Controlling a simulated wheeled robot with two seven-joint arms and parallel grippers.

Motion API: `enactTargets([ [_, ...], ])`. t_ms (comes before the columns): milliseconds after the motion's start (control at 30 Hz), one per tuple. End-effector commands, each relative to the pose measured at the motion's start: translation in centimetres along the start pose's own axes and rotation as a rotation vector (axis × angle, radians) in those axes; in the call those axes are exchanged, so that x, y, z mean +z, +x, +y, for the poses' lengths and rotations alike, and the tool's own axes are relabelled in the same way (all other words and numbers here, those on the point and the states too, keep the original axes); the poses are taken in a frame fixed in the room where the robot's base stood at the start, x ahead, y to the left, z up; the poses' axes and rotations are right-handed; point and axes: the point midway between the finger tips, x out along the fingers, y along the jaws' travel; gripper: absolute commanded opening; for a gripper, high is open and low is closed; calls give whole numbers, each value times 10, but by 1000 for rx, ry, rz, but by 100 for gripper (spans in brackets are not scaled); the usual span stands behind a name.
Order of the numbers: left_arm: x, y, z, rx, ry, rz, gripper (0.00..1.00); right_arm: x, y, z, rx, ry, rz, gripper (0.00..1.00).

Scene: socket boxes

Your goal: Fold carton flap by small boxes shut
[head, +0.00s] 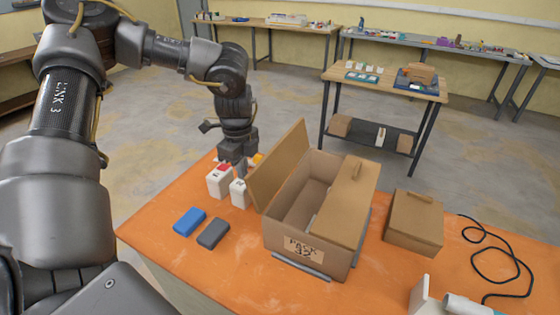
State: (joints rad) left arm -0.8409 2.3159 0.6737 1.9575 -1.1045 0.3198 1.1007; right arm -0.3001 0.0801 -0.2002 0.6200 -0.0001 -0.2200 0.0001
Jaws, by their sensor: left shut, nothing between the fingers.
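A brown cardboard carton (287,240) marked "PACK 32" stands on the orange table. Its left flap (279,165), on the side by the small boxes, is open and stands up, leaning outward. Its right flap (345,205) lies flat over the right half of the opening. The left half is open and shows the inside. Small white boxes (219,183) (240,194) stand just left of the open flap. My left gripper (239,165) points down behind these boxes, on the outer side of the flap. It is shut and empty; its fingertips are partly hidden. My right gripper is out of view.
Blue (189,221) and grey (213,233) blocks lie at the front left of the orange table (155,230). A closed brown box (414,221), a black cable (490,262) and a white-grey item (466,306) are at the right. Other tables stand farther back.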

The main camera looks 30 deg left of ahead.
Motion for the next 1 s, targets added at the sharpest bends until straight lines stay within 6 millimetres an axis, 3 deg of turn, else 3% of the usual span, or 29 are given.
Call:
enactTargets([
  [333,-8,0,0,-1,3,-1,0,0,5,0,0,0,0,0],
  [1000,-87,-13,0,-2,3,-2,0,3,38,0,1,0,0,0],
])
